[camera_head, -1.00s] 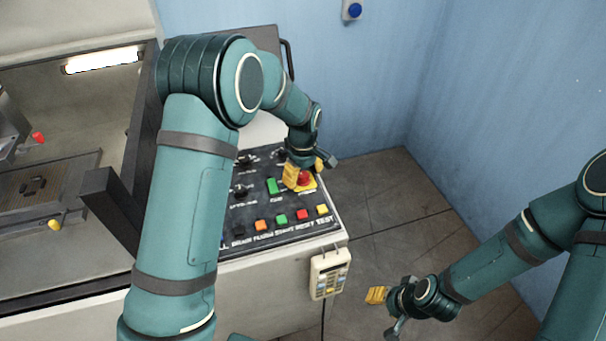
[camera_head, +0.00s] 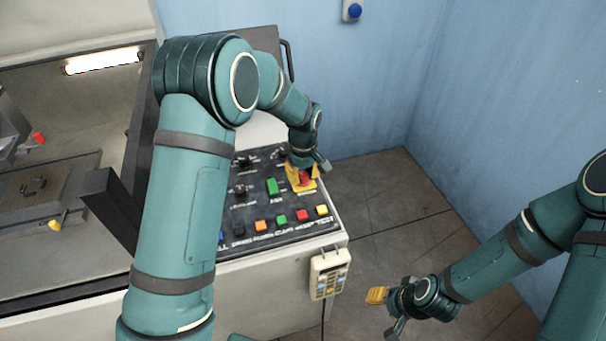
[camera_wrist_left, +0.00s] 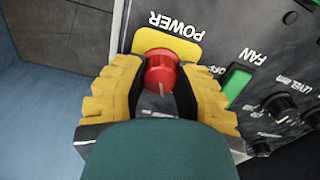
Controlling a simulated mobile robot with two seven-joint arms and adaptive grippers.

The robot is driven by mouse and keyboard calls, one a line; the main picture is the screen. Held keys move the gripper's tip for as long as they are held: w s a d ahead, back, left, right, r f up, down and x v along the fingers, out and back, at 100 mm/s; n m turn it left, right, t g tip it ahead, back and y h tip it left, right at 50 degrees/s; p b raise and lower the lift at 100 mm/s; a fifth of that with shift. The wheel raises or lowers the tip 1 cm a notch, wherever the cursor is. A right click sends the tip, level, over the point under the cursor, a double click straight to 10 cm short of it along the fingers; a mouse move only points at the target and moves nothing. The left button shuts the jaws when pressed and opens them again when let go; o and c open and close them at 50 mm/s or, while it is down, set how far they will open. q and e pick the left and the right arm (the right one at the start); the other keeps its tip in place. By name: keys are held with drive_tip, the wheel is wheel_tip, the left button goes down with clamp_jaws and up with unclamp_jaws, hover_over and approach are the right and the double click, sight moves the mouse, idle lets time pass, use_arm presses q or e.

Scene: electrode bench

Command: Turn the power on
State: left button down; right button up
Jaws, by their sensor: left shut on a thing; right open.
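The red power knob (camera_wrist_left: 161,73) sits on a yellow plate (camera_wrist_left: 168,40) marked POWER, at the right rear of the black control panel (camera_head: 262,205). In the left wrist view a pale mark shows on the knob's face. My left gripper (camera_wrist_left: 160,80) has its two yellow fingers shut around the knob, one on each side. In the head view the knob (camera_head: 305,177) is partly covered by my left gripper (camera_head: 303,176). My right gripper (camera_head: 378,306) is open and empty, low at the right and away from the panel.
A green FAN switch (camera_wrist_left: 236,85) and black dials (camera_wrist_left: 282,106) are beside the power plate. Several coloured buttons (camera_head: 281,219) line the panel's front. A handheld controller (camera_head: 329,273) hangs on the bench front. The floor to the right is clear.

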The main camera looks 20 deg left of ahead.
sight(303, 175)
use_arm(q)
drive_tip(key=m, duration=1.3)
idle(0.5)
drive_tip(key=c, duration=0.6)
unclamp_jaws()
wheel_tip(303, 175, up, 12)
idle(0.3)
